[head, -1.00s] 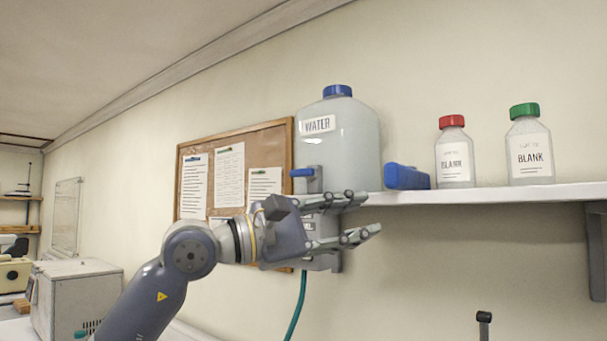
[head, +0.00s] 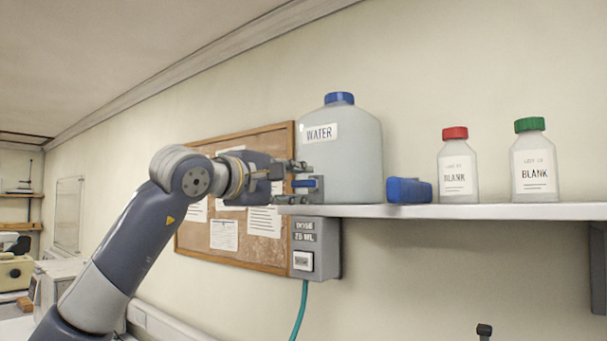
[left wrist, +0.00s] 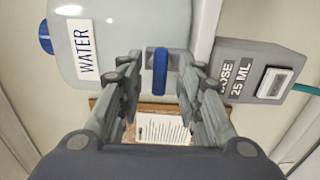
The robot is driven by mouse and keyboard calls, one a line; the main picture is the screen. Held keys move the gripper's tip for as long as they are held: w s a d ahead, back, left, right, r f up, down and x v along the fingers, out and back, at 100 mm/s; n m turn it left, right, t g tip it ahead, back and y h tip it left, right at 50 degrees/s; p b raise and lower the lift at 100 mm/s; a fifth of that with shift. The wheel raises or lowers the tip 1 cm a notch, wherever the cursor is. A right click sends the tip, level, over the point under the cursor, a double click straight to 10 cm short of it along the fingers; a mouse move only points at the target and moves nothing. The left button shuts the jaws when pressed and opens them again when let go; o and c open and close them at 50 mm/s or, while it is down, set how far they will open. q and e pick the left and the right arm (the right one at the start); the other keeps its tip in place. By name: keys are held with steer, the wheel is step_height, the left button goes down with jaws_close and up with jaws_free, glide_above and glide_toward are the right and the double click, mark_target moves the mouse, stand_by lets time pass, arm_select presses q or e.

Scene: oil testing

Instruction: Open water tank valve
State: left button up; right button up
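The water tank (head: 345,150) is a pale translucent jug with a blue cap and a WATER label, standing on the shelf. Its valve has a blue handle (head: 305,183) at the tank's lower left side; in the left wrist view the handle (left wrist: 160,72) is a blue bar on a grey block. My left gripper (head: 296,182) is at the valve. In the left wrist view the gripper (left wrist: 160,75) is open, with its fingers on either side of the handle; contact cannot be told. My right gripper is not in view.
The shelf (head: 480,211) also holds a blue object (head: 408,190), a red-capped bottle (head: 457,167) and a green-capped bottle (head: 533,165). A grey dose box (head: 315,250) with a teal hose hangs below. A corkboard (head: 263,145) is on the wall behind my arm.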

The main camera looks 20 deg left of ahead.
arm_select(q)
steer(key=shift+p+x, duration=0.4)
steer(key=shift+x, duration=1)
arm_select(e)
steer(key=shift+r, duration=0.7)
arm_select(q)
jaws_close()
